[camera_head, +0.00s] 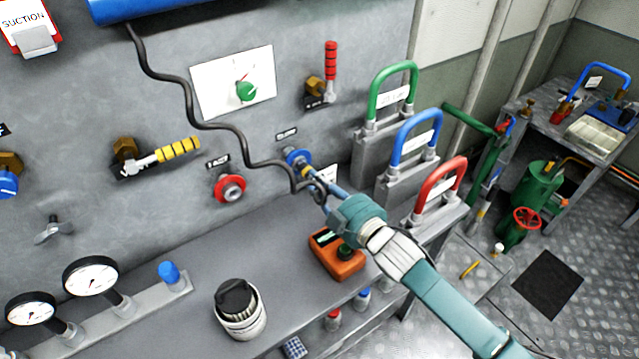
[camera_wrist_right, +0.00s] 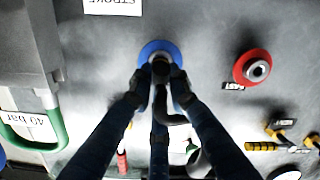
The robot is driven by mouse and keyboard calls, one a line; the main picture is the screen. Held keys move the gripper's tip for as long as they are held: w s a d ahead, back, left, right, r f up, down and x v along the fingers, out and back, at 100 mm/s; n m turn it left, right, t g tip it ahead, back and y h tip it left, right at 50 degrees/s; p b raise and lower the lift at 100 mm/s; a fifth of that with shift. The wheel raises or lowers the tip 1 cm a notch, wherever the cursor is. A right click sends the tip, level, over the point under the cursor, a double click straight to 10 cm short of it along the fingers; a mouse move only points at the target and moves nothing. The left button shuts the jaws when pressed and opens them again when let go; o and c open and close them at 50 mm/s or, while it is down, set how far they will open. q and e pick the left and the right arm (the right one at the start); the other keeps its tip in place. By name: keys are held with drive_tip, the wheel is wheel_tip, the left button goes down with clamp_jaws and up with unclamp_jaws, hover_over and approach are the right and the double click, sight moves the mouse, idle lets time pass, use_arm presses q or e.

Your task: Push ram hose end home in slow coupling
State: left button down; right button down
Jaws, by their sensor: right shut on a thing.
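The slow coupling is a blue ring (camera_head: 293,154) on the grey panel; it also shows in the wrist view (camera_wrist_right: 150,50). My right gripper (camera_head: 317,187) is in front of it, shut on the ram hose end. In the wrist view my right gripper (camera_wrist_right: 158,92) has a finger on each side of the dark hose end (camera_wrist_right: 162,72). The hose end lines up with the ring's centre; how deep it sits cannot be told. The black ram hose (camera_head: 191,100) runs down from the blue cylinder (camera_head: 165,8) to the gripper. My left gripper is not in view.
A red coupling (camera_head: 229,189), labelled FAST, is left of the blue one. A yellow-handled lever (camera_head: 178,150) and a red-handled lever (camera_head: 330,65) stick out of the panel. Green, blue and red handles (camera_head: 440,185) stand at the right. An orange device (camera_head: 337,258) lies on the bench below.

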drive_tip(key=c, duration=1.6)
unclamp_jaws()
drive_tip(key=shift+o, duration=0.2)
drive_tip(key=shift+s+d, duration=0.1)
drive_tip(key=v, duration=1.2)
